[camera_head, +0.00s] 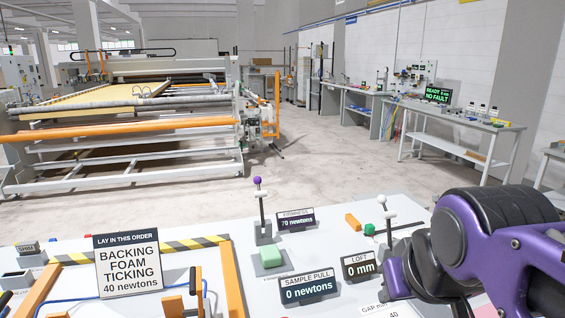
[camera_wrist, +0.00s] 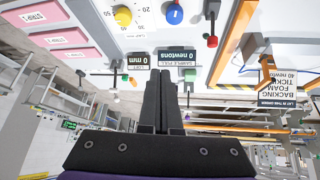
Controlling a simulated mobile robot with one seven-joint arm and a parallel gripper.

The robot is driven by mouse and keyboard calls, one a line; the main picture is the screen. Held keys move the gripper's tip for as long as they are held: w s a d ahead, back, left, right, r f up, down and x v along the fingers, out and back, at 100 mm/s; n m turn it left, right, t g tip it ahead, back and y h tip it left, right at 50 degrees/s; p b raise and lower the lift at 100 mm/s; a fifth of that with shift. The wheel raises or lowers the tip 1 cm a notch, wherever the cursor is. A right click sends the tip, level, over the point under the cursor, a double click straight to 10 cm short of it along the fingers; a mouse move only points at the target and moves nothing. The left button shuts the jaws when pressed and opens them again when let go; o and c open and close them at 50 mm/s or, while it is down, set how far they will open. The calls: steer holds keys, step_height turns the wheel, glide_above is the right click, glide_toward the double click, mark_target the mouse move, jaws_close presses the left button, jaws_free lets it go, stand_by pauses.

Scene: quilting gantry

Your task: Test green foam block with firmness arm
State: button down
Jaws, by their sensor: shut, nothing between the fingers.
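In the head view, the green foam block (camera_head: 271,256) sits on a grey base on the white bench panel. A firmness arm with a purple knob (camera_head: 257,181) stands upright just behind the block. The firmness display (camera_head: 295,219) behind it to the right reads 70 newtons. My gripper's dark fingers (camera_wrist: 161,75) are shut and empty in the wrist view, over the panel edge. In the head view my purple and black arm is at the lower right, apart from the block and the purple knob.
The sample pull display (camera_head: 308,288) reads 0 newtons and the loft display (camera_head: 361,266) 0 mm. A white-knobbed lever (camera_head: 382,200) stands near my arm. A sign (camera_head: 128,264) and orange frame (camera_head: 230,277) are at the left. The monitor (camera_head: 438,95) reads NO FAULT.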

steer(key=shift+s+a+f+m+g, duration=0.2)
steer(key=shift+s+a+f+g, duration=0.15)
steer(key=shift+s+f, duration=0.2)
steer(key=shift+s+a+f+m+g, duration=0.25)
steer(key=shift+s+a+f, duration=0.15)
steer(key=shift+s, duration=0.15)
stand_by(1.3)
